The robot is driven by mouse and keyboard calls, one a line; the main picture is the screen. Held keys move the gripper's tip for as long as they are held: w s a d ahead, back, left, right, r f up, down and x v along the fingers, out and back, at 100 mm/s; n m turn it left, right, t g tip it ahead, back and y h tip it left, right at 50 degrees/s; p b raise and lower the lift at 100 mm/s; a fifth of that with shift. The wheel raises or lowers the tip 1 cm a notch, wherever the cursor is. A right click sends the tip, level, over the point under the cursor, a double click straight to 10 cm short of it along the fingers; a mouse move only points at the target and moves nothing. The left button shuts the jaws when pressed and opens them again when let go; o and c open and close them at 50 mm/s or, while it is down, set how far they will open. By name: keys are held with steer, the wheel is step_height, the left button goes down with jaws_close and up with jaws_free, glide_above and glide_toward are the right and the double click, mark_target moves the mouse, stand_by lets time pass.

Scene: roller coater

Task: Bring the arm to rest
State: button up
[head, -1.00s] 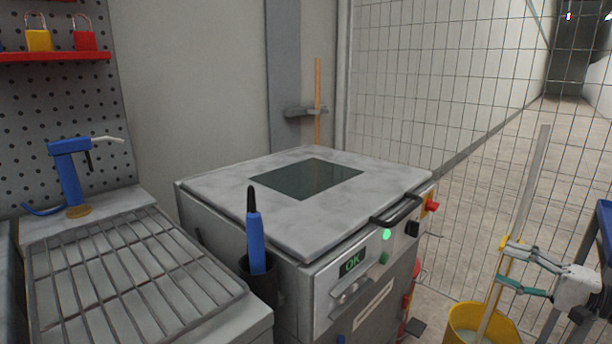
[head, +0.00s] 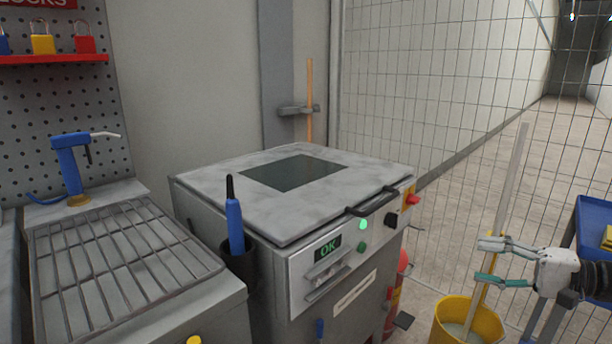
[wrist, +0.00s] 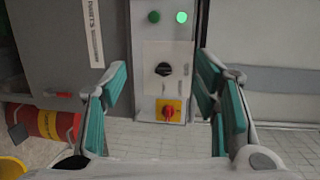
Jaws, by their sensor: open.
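My gripper (head: 487,263) is at the lower right of the head view, in front of the yellow bucket and its pole. Its teal-padded fingers are spread apart. In the wrist view my gripper (wrist: 160,115) is open with nothing between the pads. Beyond the fingers stands the machine's control panel, with a black rotary knob (wrist: 164,69), a red switch on a yellow plate (wrist: 168,111) and a lit green button (wrist: 181,17). The machine (head: 340,262) has its lid closed and a green OK display (head: 328,248).
A yellow bucket (head: 452,322) holding a pole stands below my gripper. A blue cart (head: 592,218) is at the right edge. A red extinguisher (head: 396,296) stands beside the machine. A mesh fence (head: 440,100) rises behind. A slatted sink (head: 120,265) is at left.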

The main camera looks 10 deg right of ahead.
steer(key=s+a+r+n+g+h, duration=0.25)
steer(key=s+a+g, duration=0.25)
steer(key=a, duration=0.7)
steer(key=s+a+r+n+g+h, duration=0.1)
steer(key=s+a+r+n+g, duration=0.35)
steer(key=a, duration=0.65)
steer(key=s+a+f+n+h, duration=0.2)
steer(key=s+h, duration=0.7)
steer(key=s, duration=1.1)
step_height(320, 180, up, 28)
steer(key=d+t+p, duration=0.1)
steer(key=t+p, duration=0.2)
steer(key=p, duration=2.3)
steer(key=shift+w+m, duration=0.25)
steer(key=shift+m, duration=0.05)
steer(key=shift+f, duration=0.1)
